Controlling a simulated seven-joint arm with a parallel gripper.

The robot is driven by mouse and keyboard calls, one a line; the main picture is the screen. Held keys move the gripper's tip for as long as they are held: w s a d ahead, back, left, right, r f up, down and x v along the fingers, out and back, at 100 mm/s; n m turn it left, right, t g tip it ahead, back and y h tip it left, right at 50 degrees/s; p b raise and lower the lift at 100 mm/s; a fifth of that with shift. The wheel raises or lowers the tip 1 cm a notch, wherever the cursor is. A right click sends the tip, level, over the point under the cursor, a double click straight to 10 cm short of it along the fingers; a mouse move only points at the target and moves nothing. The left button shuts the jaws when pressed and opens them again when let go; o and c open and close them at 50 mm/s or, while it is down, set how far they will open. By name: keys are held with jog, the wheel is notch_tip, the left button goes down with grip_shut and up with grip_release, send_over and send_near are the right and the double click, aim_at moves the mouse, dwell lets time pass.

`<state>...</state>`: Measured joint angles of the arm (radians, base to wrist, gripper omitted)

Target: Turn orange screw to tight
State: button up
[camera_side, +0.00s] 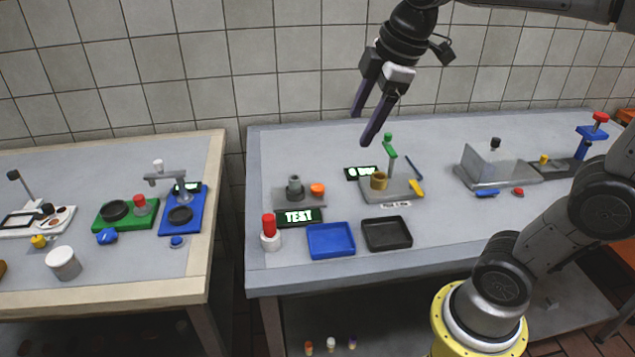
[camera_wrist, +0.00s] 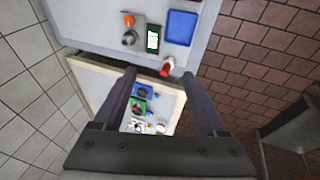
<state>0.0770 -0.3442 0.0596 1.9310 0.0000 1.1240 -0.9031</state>
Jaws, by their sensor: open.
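The orange screw (camera_side: 317,189) stands on a grey plate on the right-hand table, just right of a grey stepped cylinder (camera_side: 295,188). In the wrist view the orange screw (camera_wrist: 129,20) is small near the top, above the grey cylinder (camera_wrist: 130,37). How tight the screw sits cannot be told. My gripper (camera_side: 362,128) is open and empty, high above the table and to the right of the screw. In the wrist view the open fingers (camera_wrist: 160,73) point toward the gap between the two tables, away from the screw.
A lit display (camera_side: 299,217) lies in front of the plate. A red-capped white bottle (camera_side: 269,234), a blue tray (camera_side: 331,240) and a black tray (camera_side: 387,234) stand nearby. A green-topped post (camera_side: 390,152) rises to the right. The left table (camera_side: 120,270) holds other fixtures.

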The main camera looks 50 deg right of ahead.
jog(key=w+d+f+n+g, duration=0.1)
jog(key=w+d+n, duration=0.15)
jog(key=w, duration=0.45)
jog(key=g, duration=0.3)
send_over(318, 187)
notch_tip(318, 187, down, 12)
jog(key=shift+m, duration=0.35)
notch_tip(318, 187, down, 14)
jog(key=shift+r, duration=0.1)
grip_shut()
